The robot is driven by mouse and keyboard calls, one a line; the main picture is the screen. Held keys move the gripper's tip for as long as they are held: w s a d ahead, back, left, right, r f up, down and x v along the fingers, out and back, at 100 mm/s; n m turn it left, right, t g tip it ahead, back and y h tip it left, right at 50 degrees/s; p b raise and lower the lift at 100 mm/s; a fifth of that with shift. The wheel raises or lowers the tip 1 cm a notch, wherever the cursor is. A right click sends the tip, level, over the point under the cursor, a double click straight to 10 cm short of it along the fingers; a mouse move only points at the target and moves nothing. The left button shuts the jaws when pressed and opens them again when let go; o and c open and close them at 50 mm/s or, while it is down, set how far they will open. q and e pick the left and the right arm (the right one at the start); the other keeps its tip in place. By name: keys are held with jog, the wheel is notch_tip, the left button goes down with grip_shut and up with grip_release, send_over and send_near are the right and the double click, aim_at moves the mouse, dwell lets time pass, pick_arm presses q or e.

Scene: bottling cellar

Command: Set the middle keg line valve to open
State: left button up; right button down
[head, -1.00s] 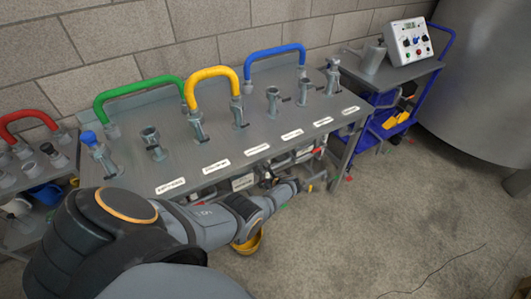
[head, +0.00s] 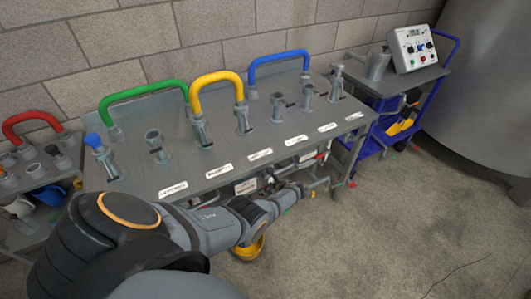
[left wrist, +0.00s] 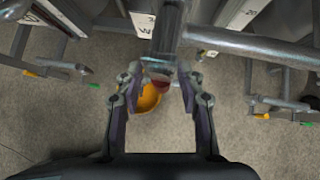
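My left gripper (left wrist: 160,78) is open in the left wrist view, one finger on each side. The end of a grey metal pipe or valve part (left wrist: 168,35) reaches down between the fingertips, with a dark red piece (left wrist: 159,83) at its lower end. I cannot tell whether the fingers touch it. A horizontal grey pipe (left wrist: 260,48) runs off to the right. In the head view my left arm reaches under the front edge of the bench (head: 240,176), where grey pipework (head: 318,186) shows. The middle valve's lever setting cannot be made out. My right gripper is out of view.
Green (head: 140,90), yellow (head: 215,76) and blue (head: 280,56) hoses arch over the bench top. A yellow bowl (head: 248,248) is below the arm. A control box (head: 412,46) stands on a side table at right. The floor in front is clear.

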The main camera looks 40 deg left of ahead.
pick_arm(q)
jog(key=v, duration=1.2)
dwell(0.3)
